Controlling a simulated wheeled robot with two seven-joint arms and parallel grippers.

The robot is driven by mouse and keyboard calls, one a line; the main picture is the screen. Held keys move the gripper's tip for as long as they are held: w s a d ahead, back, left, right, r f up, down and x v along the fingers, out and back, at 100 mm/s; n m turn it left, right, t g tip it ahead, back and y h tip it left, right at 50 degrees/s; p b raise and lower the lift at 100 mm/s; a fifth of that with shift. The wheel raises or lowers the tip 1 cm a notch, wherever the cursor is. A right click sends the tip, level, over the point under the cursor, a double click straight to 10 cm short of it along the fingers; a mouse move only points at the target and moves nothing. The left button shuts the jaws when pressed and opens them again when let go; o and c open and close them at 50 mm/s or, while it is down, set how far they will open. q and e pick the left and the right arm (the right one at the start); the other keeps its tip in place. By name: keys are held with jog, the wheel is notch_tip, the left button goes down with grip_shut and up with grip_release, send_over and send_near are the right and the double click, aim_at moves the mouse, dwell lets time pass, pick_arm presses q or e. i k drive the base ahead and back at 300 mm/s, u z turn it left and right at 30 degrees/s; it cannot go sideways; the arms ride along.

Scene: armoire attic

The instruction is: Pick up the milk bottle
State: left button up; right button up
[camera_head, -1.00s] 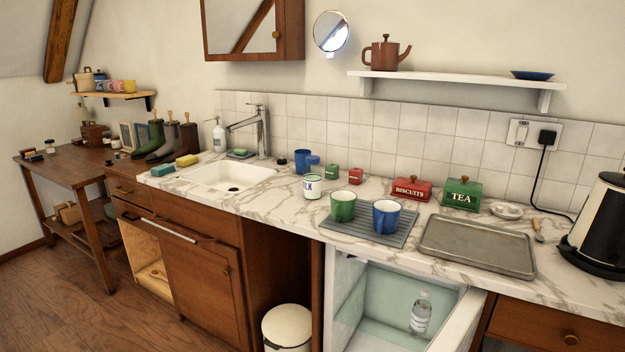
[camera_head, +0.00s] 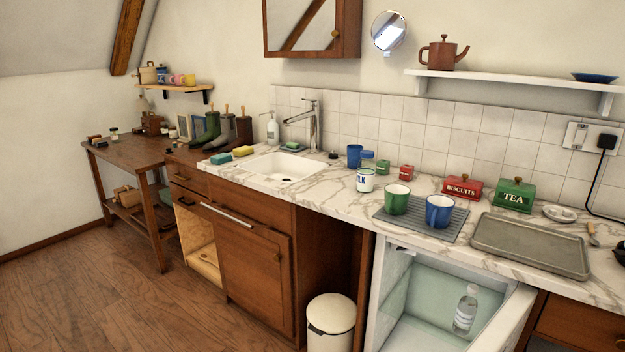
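A clear bottle with a pale label and a whitish cap (camera_head: 465,309) stands in the open, lit compartment (camera_head: 408,336) under the counter at the lower right. I cannot tell from its look what the bottle holds. Neither of my grippers shows in this view.
A green mug (camera_head: 397,199) and a blue mug (camera_head: 439,210) stand on a grey ribbed mat (camera_head: 401,225). A metal tray (camera_head: 531,246) lies to their right. A cream bin (camera_head: 331,322) stands on the floor left of the compartment. The wooden floor (camera_head: 95,291) at left is clear.

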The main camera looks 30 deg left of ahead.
aim_at(365, 174)
jog(key=z, duration=1.4)
jog(key=k, duration=0.15)
jog(key=u, duration=3.25)
jog(key=i, duration=1.55)
jog(key=z, duration=0.75)
jog(key=i, duration=1.05)
jog(key=z, duration=0.95)
